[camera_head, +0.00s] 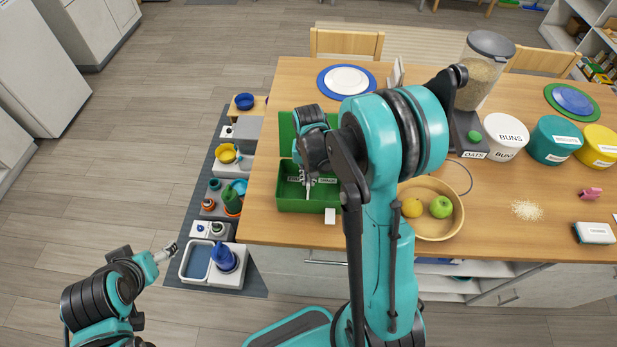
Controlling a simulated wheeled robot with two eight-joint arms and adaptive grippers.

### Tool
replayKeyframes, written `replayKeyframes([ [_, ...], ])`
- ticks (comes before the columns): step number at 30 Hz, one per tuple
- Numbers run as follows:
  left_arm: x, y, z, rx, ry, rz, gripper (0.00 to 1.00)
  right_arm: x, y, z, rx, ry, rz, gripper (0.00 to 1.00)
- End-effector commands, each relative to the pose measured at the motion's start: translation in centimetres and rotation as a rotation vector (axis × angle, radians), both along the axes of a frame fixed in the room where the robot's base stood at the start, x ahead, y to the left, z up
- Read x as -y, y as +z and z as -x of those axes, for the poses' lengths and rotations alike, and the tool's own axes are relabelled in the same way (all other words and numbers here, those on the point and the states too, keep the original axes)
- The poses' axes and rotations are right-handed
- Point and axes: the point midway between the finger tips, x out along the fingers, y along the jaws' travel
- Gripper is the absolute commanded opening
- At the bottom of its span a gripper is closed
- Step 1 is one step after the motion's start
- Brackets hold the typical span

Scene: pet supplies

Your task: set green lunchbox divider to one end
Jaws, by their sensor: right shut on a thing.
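The green lunchbox (294,203) stands open near the left end of the wooden table, its lid (286,130) raised at the back. White labels with dark lettering show inside it. My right gripper (308,184) points down into the lunchbox and is shut on the divider, which is mostly hidden by the fingers and my arm. The right part of the lunchbox is partly covered by my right arm. My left gripper (167,252) is off the table at the lower left, away from the lunchbox; its fingers are too small to judge.
A wooden bowl (455,222) with fruit stands right of my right arm. A small white card (330,216) is at the lunchbox's front. Pet items lie on a floor mat (196,187).

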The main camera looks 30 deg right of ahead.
Motion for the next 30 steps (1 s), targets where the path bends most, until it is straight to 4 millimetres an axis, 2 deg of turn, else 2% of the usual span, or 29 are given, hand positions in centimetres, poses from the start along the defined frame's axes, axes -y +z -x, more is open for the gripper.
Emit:
replayKeyframes([
  [11,0.0,0.0,0.0,0.000,0.000,0.000,0.75,0.0,0.0,0.0,0.000,0.000,0.000,0.00],
  [12,0.0,0.0,0.0,0.000,0.000,0.000,0.75,0.0,0.0,0.0,0.000,0.000,0.000,0.14],
  [14,0.0,0.0,0.0,0.000,0.000,0.000,0.75,0.0,0.0,0.0,0.000,0.000,0.000,0.30],
  [24,0.0,0.0,0.0,0.000,0.000,0.000,0.75,0.0,0.2,0.0,0.000,0.000,0.000,0.31],
  [26,0.0,0.0,0.0,0.000,0.000,0.000,0.75,0.0,0.6,0.0,0.000,0.000,0.000,0.31],
  [30,0.0,0.0,0.0,0.000,0.000,0.000,0.75,0.0,2.9,0.0,0.000,0.000,0.000,0.31],
])
